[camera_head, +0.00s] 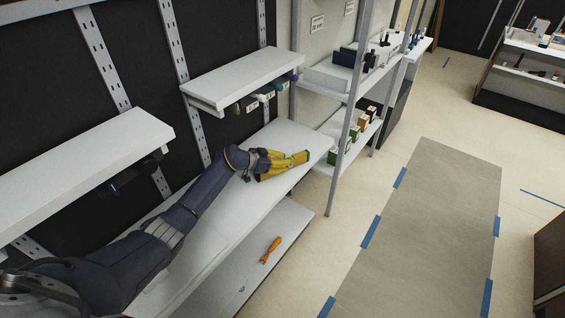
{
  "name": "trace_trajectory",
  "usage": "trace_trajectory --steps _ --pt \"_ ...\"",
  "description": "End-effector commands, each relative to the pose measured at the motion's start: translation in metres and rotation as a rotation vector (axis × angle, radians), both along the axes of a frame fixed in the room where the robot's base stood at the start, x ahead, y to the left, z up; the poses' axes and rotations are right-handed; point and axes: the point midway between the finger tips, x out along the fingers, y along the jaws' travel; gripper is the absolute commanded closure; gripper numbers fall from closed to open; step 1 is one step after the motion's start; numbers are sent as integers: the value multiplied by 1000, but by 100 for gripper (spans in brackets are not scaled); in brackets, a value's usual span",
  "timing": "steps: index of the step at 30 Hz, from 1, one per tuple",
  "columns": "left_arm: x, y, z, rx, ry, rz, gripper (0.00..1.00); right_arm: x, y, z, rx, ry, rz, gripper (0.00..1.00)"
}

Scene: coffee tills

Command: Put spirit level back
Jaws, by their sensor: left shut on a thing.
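The yellow spirit level (290,164) is at the far end of the long white middle shelf, at or just above its surface; I cannot tell if it touches. My left arm reaches in from the lower left, over this shelf. My left gripper (266,162) is shut on the spirit level, and its fingers are small and partly merged with it in this view. My right gripper is not in view.
The long white shelf (232,217) has bare room along its front. An orange tool (271,249) lies on the lower shelf. Upper shelves (245,74) overhang behind. A grey post (352,110) and shelves with small boxes (352,143) stand to the right.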

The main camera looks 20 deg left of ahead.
Motion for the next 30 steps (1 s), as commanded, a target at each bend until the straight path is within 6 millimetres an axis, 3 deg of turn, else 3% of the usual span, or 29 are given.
trace_trajectory --steps 5,6,11,22,30 --pt "0 0 -2 0 0 0 100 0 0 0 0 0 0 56" --pt "0 0 -2 0 0 0 80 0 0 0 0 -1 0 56" --pt "0 0 -2 0 0 0 61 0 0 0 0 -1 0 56" --pt "-2 2 2 1 -1 -1 61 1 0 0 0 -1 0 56" --pt "-26 26 19 4 -2 0 61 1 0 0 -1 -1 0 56"
